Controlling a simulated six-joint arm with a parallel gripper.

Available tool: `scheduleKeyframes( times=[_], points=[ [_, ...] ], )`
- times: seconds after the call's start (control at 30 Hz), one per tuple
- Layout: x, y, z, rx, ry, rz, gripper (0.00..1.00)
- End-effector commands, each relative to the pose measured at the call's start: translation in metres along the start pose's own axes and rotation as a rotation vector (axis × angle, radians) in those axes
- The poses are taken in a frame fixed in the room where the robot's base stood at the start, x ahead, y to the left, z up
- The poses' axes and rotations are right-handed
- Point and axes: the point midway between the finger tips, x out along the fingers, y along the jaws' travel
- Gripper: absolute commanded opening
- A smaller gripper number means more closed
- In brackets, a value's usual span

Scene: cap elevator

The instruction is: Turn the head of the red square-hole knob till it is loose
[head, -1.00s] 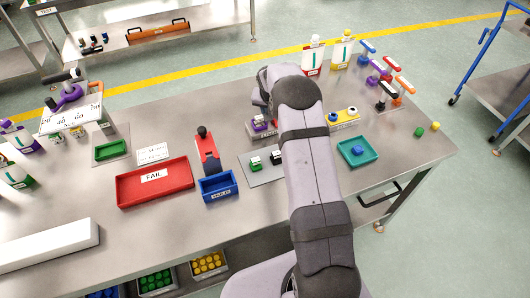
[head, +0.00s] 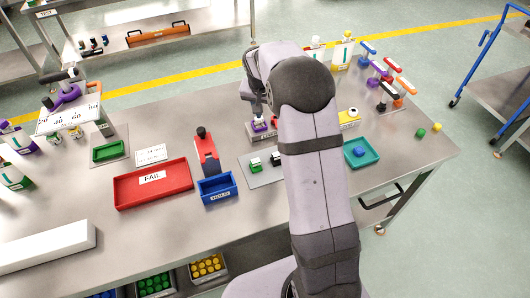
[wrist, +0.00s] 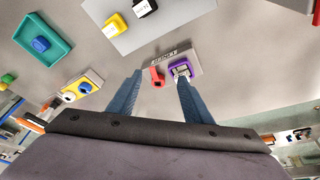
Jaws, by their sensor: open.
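A small red piece (wrist: 157,77), which looks like the red knob, shows in the wrist view beside a purple block with a pale top (wrist: 184,69). Both stand at a grey labelled plate (wrist: 163,57). My gripper (wrist: 160,76) is open, its two blue-grey fingers apart. In the picture the red piece lies between the fingertips and the right fingertip overlaps the purple block; I cannot tell whether they touch. The square hole is too small to make out. In the head view the purple piece (head: 259,125) shows left of my arm; the red piece and fingers are hidden.
A yellow block with white and blue tops (wrist: 82,86) and a teal tray (wrist: 66,52) lie left in the wrist view. A grey plate with green and black pieces (head: 254,179), a blue bin (head: 217,189) and a red FAIL tray (head: 150,193) stand nearer in the head view.

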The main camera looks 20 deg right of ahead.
Motion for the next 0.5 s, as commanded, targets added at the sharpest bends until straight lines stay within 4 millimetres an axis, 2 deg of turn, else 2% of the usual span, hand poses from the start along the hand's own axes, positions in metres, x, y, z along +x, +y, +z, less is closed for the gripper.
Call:
scheduleKeyframes(
  times=[0.1,0.5],
  points=[
    [-0.014,0.003,0.017,-0.048,-0.022,-0.006,0.45],
    [-0.050,0.016,0.078,-0.197,-0.094,-0.029,0.45]
  ],
)
